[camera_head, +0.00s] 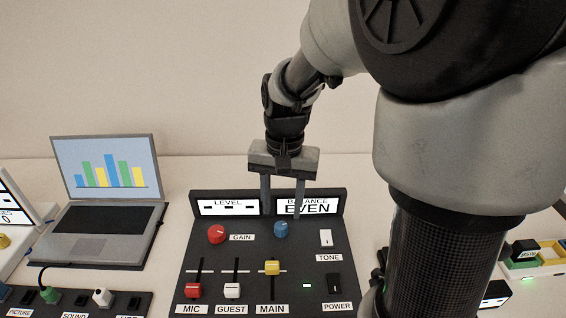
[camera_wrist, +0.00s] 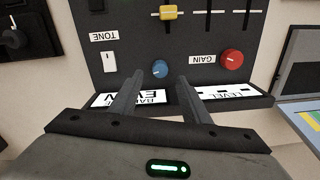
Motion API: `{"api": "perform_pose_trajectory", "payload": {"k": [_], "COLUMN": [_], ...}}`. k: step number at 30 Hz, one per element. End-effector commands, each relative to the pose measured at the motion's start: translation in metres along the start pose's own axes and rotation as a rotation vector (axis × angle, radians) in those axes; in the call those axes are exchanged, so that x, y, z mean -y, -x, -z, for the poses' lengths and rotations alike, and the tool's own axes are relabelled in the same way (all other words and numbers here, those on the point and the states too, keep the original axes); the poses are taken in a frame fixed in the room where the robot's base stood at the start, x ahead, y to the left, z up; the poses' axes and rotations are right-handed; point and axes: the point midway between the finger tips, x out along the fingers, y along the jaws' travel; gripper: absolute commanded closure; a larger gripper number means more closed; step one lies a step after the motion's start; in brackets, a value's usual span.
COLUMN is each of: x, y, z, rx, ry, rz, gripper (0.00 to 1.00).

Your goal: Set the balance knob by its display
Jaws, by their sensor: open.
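The blue balance knob (camera_head: 281,229) sits on the dark mixer panel (camera_head: 216,268), under the balance display (camera_head: 307,207), which reads EVEN in the head view. A finger partly covers the display's label. In the wrist view the blue knob (camera_wrist: 160,69) appears just beyond the fingertips, with a small light mark on it. My gripper (camera_head: 282,212) is open and points down at the panel's display edge. Its fingers (camera_wrist: 171,82) are apart and hold nothing. I cannot tell whether they touch the panel.
The red gain knob (camera_head: 217,234) is left of the blue knob. The white tone switch (camera_head: 326,238) and power switch (camera_head: 334,284) are to its right. The yellow main slider (camera_head: 272,267) lies nearer, beside the mic and guest sliders. A laptop (camera_head: 103,190) stands at left.

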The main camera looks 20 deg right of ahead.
Motion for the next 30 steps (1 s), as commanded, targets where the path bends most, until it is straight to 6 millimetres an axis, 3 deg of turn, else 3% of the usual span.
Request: {"api": "perform_pose_trajectory", "payload": {"k": [1,3,12,18,30], "x": [0.001,0.001,0.0,0.0,-0.001], "y": [0.018,0.036,0.095,0.11,0.113], "z": [0.001,0.001,0.001,0.0,-0.002], "rx": [-0.004,-0.005,-0.002,0.001,-0.006], "ry": [0.0,0.0,0.0,0.0,0.005], "rz": [0.002,0.002,0.001,0.0,0.002], "gripper": [0.57,0.57,0.57,0.57,0.57]}}
